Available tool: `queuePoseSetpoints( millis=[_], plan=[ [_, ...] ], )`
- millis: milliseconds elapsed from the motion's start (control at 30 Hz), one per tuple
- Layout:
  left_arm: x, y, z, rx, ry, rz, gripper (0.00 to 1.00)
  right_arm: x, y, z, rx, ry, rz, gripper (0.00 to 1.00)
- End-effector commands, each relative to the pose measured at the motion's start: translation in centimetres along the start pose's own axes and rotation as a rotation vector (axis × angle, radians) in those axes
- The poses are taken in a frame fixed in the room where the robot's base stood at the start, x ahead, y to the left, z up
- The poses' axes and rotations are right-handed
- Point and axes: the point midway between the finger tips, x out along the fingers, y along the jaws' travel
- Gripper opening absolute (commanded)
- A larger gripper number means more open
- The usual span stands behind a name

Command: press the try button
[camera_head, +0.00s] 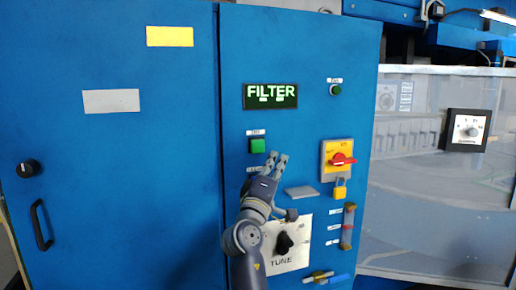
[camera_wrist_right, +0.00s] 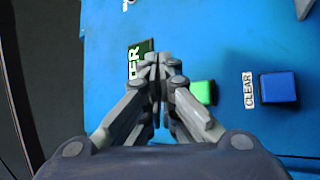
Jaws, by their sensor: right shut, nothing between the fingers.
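A square green button (camera_head: 257,146) sits on the blue panel below the display, with a small label above it too small to read. In the right wrist view the green button (camera_wrist_right: 203,92) is partly hidden by a finger. A blue button (camera_wrist_right: 278,87) labelled CLEAR is beside it there; my arm hides it in the head view. A round green button (camera_head: 336,90) with an unreadable label is at the upper right. My right gripper (camera_head: 278,156) is shut and empty, just below and right of the square green button. I cannot tell whether it touches the panel. My left gripper is not in view.
A display (camera_head: 270,96) reads FILTER. A red rotary switch (camera_head: 341,160) on a yellow plate, with a yellow padlock (camera_head: 340,192), is right of the gripper. A black TUNE knob (camera_head: 284,243) is below. The cabinet door (camera_head: 120,200) fills the left.

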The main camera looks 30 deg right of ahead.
Motion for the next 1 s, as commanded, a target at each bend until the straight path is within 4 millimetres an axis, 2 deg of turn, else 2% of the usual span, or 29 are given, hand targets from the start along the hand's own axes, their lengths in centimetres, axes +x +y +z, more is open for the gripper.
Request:
queuePoseSetpoints(
  millis=[167, 533, 633, 800, 1000],
  plan=[
    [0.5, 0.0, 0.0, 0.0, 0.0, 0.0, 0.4, 0.6, -0.6, -0.5, -0.001, 0.001, 0.0, 0.0],
    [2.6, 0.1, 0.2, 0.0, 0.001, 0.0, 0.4, 4.1, -3.3, -3.0, 0.0, 0.001, 0.0, 0.0],
    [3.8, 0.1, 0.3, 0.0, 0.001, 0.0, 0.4, 4.8, -4.0, -3.6, 0.0, 0.002, 0.002, 0.0],
    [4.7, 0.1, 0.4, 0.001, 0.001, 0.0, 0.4, 5.8, -4.5, -4.2, 0.0, 0.002, 0.001, 0.0],
    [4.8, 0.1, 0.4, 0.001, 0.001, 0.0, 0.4, 6.1, -4.5, -4.5, 0.001, 0.001, 0.001, 0.0]
  ],
)
